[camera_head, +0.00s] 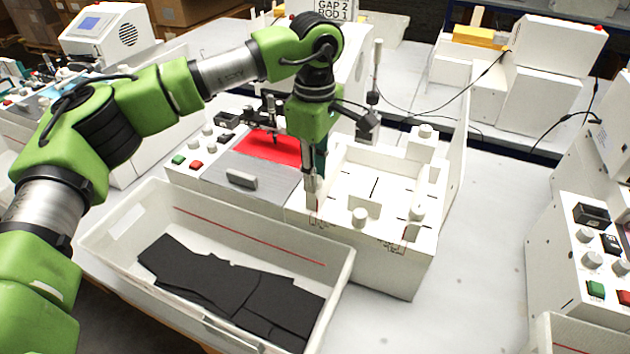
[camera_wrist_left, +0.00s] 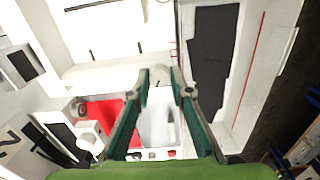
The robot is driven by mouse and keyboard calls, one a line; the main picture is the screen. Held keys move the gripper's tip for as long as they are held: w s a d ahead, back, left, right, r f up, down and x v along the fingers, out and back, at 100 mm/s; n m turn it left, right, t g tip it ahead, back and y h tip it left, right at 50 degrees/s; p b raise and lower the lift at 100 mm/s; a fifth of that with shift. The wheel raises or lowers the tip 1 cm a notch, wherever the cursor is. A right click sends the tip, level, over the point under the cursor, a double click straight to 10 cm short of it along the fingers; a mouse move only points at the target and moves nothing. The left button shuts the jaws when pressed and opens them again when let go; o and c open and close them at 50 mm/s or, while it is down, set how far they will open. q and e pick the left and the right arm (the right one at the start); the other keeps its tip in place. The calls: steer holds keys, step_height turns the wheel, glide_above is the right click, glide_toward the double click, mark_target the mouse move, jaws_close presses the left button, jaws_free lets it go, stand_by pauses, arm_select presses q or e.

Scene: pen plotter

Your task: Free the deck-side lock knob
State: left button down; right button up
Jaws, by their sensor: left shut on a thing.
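The pen plotter's white frame (camera_head: 398,262) stands on the table, with a grey deck plate (camera_head: 258,182) and a red sheet (camera_head: 268,147) on its left part. My left gripper (camera_head: 312,200) points down at the deck's right edge. In the left wrist view its fingertips close on a small pale knob (camera_wrist_left: 160,74), which looks like the deck-side lock knob. The fingers hide most of it, and I cannot tell its turn. Other white knobs, such as a front one (camera_head: 360,217) and a right one (camera_head: 417,214), stand apart from the gripper. My right gripper is not in view.
A white bin (camera_head: 130,212) with black pieces (camera_head: 235,290) stands in front of the plotter. Green and red buttons (camera_head: 196,165) are left of the deck. Another machine (camera_head: 595,225) stands at the right. The table between is clear.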

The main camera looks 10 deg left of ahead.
arm_select(q)
steer(key=n+b, duration=0.1)
steer(key=n, duration=0.2)
steer(key=shift+b, duration=0.3)
steer(key=shift+n+b, duration=0.45)
steer(key=shift+n, duration=0.85)
steer(key=shift+r, duration=0.1)
steer(key=c, duration=1.8)
jaws_free()
step_height(320, 180, up, 12)
